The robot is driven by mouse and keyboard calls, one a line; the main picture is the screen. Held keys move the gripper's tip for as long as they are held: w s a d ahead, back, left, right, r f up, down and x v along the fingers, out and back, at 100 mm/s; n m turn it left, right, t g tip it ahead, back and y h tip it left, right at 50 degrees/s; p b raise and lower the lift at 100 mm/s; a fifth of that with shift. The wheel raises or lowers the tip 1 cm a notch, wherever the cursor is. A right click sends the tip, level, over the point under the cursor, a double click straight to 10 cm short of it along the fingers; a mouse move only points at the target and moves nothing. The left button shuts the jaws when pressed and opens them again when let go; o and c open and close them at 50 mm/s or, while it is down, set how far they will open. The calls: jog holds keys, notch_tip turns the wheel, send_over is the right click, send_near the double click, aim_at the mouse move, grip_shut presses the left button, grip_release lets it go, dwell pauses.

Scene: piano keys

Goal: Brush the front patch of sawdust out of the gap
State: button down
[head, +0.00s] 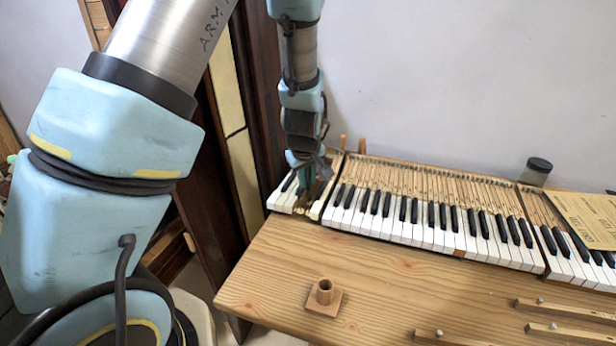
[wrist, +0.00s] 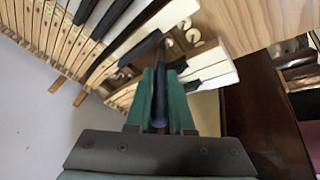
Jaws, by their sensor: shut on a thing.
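My gripper (head: 310,186) is over the left end of the keyboard in the head view. In the wrist view its green fingers (wrist: 162,78) are shut on a slim dark handle (wrist: 160,100), seemingly the brush. The handle's far end reaches down toward the gap (wrist: 185,45) where white keys are absent. Small cream rings or patches (wrist: 196,42) show in the gap; I cannot tell which are sawdust. In the head view the gripper partly covers the gap.
White and black keys (head: 400,222) run along the wooden bench (head: 400,285) right of the gap. A small wooden block with a round cup (head: 323,294) stands on the bench front. Loose key sticks (head: 565,310), a dark-lidded jar (head: 536,170) and a cardboard sheet (head: 585,215) lie right.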

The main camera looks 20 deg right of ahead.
jog(key=shift+d, duration=0.1)
jog(key=shift+w+d, duration=0.55)
jog(key=shift+w, duration=0.2)
jog(key=shift+w, duration=0.1)
jog(key=shift+w+d, duration=0.65)
jog(key=shift+w, duration=0.05)
jog(key=shift+w+d+p, duration=0.4)
jog(key=shift+w+d, duration=0.25)
jog(key=shift+w, duration=0.1)
jog(key=shift+r, duration=0.1)
notch_tip(320, 180, up, 7)
jog(key=p, duration=0.5)
jog(key=shift+r+p, duration=0.2)
jog(key=shift+p, duration=0.1)
